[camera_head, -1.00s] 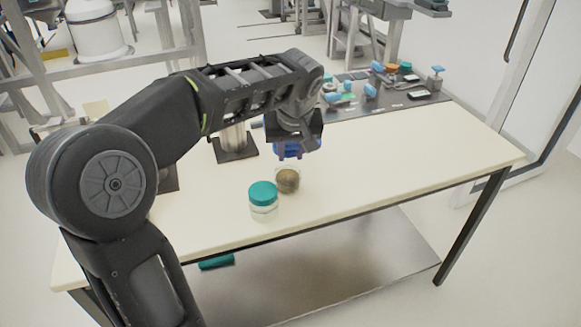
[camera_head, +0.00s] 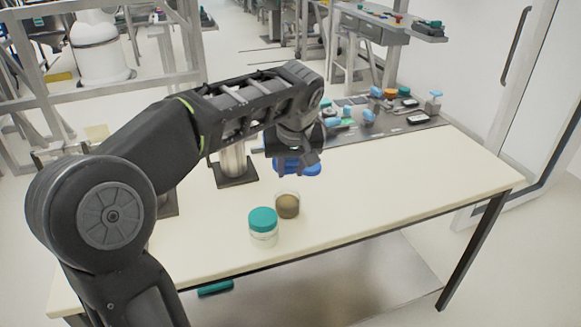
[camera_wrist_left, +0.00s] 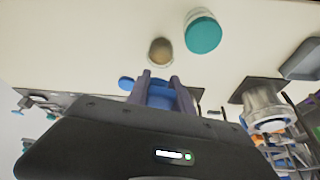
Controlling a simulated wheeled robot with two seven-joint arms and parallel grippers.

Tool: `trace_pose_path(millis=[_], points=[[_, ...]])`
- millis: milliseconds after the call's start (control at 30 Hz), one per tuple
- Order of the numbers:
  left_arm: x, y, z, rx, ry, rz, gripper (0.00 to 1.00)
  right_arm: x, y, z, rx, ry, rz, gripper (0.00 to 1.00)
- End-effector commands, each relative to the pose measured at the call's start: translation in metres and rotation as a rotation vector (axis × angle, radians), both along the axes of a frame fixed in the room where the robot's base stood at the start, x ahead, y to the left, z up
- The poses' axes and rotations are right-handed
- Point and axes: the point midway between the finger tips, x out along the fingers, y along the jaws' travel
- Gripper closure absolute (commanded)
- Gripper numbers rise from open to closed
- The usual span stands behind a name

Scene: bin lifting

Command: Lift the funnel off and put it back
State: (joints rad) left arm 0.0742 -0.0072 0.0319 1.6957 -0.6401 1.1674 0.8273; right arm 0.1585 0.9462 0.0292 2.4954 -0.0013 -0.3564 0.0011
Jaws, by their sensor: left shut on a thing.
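My left gripper (camera_head: 297,163) is shut on the blue funnel (camera_head: 311,169) and holds it above the table. In the left wrist view the funnel (camera_wrist_left: 160,93) sits between the two fingers, and its lower part is hard to make out. A small clear jar (camera_head: 288,206) with brown contents stands upright on the table, nearer the front than the gripper in the picture. It also shows in the left wrist view (camera_wrist_left: 160,51), just beyond the fingertips and apart from the funnel. My right gripper is not in view.
A jar with a teal lid (camera_head: 263,226) stands beside the brown jar. A metal cylinder on a dark base (camera_head: 235,172) stands behind, to the left. A grey tray (camera_head: 405,127) with small items lies at the far right. The table's right half (camera_head: 400,180) is clear.

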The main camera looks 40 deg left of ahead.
Motion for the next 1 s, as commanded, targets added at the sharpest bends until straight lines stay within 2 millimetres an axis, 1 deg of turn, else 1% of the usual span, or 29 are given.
trace_pose_path(millis=[1000], points=[[0.000,0.000,0.045,0.000,-0.001,-0.001,1.00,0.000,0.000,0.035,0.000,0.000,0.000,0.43]])
